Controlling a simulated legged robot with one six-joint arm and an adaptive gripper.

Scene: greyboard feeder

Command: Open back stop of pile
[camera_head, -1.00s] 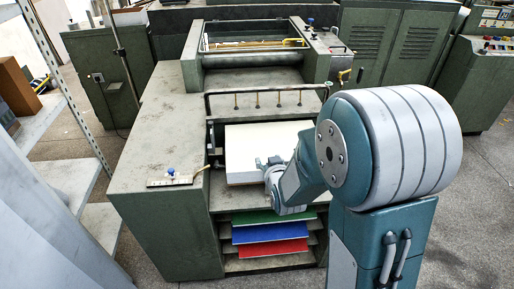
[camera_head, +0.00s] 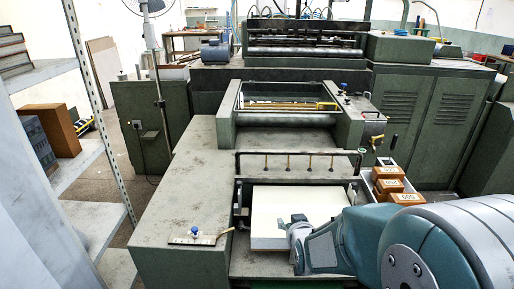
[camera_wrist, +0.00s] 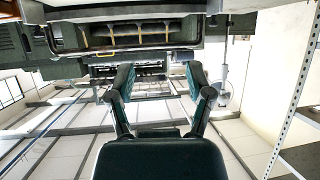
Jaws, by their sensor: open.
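The pile (camera_head: 272,211) is a stack of pale boards in the bay of the green feeder (camera_head: 190,185). A dark rail with several brass pegs (camera_head: 300,153) stands over the pile's far side. A small brass lever (camera_head: 221,234) sits by the pile's left side. I cannot tell for sure which part is the back stop. My gripper (camera_head: 297,226) is in front of the pile in the head view, partly hidden by my arm. In the wrist view my gripper (camera_wrist: 160,85) has its two fingers spread, with nothing between them.
Numbered brown boxes (camera_head: 397,186) stand right of the bay. A ruler-like plate with a blue knob (camera_head: 196,238) lies on the left top. A roller (camera_head: 285,120) lies beyond the rail. Shelving (camera_head: 75,190) stands at left. The wrist view looks upside down, with a fan (camera_wrist: 222,90) at right.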

